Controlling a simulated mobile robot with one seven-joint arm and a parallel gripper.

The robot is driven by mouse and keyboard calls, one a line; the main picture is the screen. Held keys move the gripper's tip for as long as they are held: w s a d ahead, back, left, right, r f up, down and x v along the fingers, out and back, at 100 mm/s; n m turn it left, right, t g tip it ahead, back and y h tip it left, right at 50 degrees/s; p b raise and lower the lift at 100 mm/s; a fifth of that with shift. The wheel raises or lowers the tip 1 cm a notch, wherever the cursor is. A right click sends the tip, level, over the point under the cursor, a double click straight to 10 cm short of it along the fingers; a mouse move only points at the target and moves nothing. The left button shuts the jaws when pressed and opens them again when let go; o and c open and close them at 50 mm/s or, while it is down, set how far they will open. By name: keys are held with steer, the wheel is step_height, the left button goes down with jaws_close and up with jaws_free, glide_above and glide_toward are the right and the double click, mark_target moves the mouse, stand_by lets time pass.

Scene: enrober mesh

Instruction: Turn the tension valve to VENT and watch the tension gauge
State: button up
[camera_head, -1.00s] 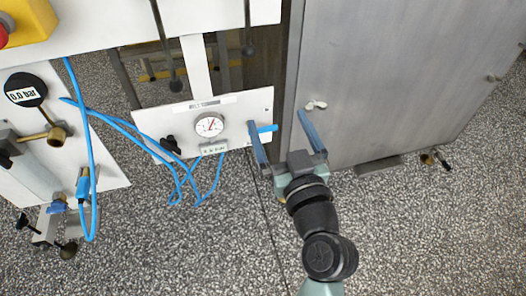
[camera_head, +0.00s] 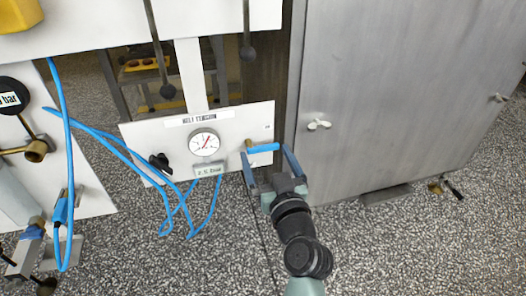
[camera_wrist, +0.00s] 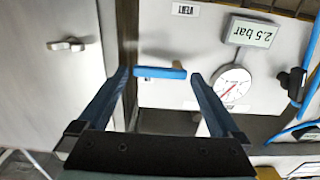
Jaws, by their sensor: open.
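The tension valve's blue handle (camera_head: 263,147) sits at the right of the white panel, lying roughly level, with a brass stem at its left end. In the wrist view the handle (camera_wrist: 160,72) lies crosswise between my fingertips. My gripper (camera_head: 266,151) is open, with one finger near each end of the handle; I cannot tell whether either touches it. The round tension gauge (camera_head: 205,142) is left of the valve, its red needle pointing up and right. The display (camera_wrist: 252,33) reads 2.5 bar, upside down in the wrist view. An upside-down VENT label (camera_wrist: 185,9) shows there too.
A grey cabinet (camera_head: 400,80) with a pale latch (camera_head: 319,124) stands close to the right of my gripper. Blue hoses (camera_head: 130,148) loop at the left, beside a black knob (camera_head: 160,162). Open speckled floor lies below the panel.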

mark_target(263, 151)
steer(key=shift+b+x, duration=0.35)
steer(key=shift+x, duration=1.4)
steer(key=c, duration=1.1)
steer(key=shift+o, duration=0.2)
